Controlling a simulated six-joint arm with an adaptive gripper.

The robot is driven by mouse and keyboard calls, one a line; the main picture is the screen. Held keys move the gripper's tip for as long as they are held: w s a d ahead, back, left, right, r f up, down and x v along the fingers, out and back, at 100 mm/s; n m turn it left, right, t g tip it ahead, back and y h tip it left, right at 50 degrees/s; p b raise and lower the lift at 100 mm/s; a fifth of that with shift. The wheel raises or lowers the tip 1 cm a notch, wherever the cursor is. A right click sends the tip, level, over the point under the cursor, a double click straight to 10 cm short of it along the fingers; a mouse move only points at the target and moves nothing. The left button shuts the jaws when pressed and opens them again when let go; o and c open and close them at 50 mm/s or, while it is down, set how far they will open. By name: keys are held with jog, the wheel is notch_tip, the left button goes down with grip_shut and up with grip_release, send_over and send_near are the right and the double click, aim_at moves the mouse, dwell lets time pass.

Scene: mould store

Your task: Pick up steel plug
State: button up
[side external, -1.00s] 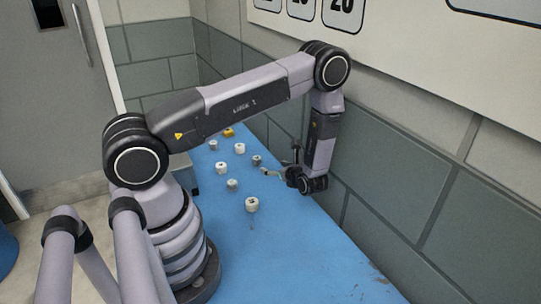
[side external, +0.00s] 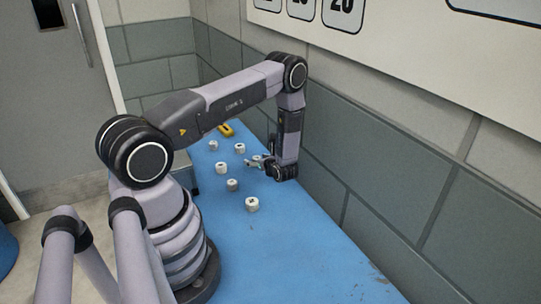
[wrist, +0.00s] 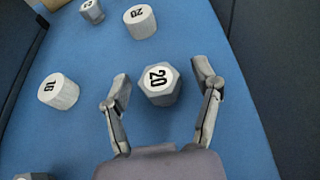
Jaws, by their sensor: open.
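My gripper is open and holds nothing. In the side external view my gripper (side external: 257,162) is low over the table near the wall, at the plug (side external: 257,158), which it partly covers.
White round plugs marked 20 (wrist: 140,21) and 16 (wrist: 58,91) stand nearby. Another grey six-sided plug (wrist: 92,11) is farther off. The blue table (side external: 300,235) is clear towards the front. A yellow object (side external: 226,130) lies at the back; the wall is close on the right.

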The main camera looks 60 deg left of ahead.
jog(key=shift+c, duration=0.3)
grip_shut()
